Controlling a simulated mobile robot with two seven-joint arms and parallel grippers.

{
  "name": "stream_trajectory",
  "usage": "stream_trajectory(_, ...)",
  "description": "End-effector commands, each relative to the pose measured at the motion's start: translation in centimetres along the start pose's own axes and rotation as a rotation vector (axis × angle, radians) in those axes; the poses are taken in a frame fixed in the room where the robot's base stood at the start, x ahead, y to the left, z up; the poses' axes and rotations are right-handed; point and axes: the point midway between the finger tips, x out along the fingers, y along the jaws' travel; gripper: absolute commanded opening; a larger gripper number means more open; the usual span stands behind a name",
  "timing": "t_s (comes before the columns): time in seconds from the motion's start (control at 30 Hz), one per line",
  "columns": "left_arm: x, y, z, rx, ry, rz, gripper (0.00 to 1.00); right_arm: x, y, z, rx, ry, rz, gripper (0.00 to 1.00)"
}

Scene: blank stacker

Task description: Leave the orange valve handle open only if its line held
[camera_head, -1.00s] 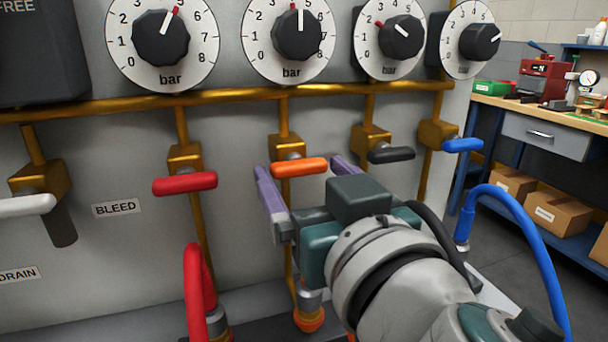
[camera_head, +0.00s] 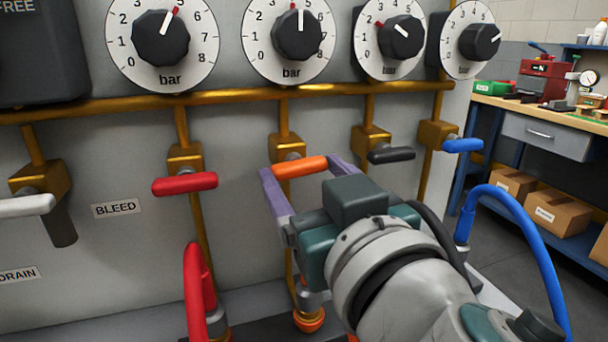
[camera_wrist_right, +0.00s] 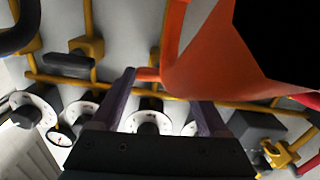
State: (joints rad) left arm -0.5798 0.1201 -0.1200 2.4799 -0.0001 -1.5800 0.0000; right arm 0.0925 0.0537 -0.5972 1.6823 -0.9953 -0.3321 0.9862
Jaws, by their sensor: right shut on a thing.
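The orange valve handle (camera_head: 300,167) sits on the second brass line from the left among the dialled lines, lying nearly level with its right end slightly raised. My right gripper (camera_head: 304,169) has its purple fingers at the two ends of the handle and is shut on it. In the right wrist view, both fingers (camera_wrist_right: 163,100) show, with a large orange shape crossing the upper right. The dial (camera_head: 288,40) above the orange handle has its white pointer almost straight up, near 4, with a red mark close to it. My left gripper is not in view.
A red handle (camera_head: 185,184) lies to the left, a black handle (camera_head: 391,155) and a blue handle (camera_head: 463,145) to the right. A red hose (camera_head: 196,295) and a blue hose (camera_head: 535,235) rise in front. A workbench (camera_head: 540,135) stands at the right.

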Motion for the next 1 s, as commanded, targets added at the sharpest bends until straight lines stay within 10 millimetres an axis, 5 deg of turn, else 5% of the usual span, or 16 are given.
stream_trajectory(1.0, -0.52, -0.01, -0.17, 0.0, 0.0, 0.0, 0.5, 0.0, 0.01, -0.05, -0.917, 0.0, 0.0, 0.22)
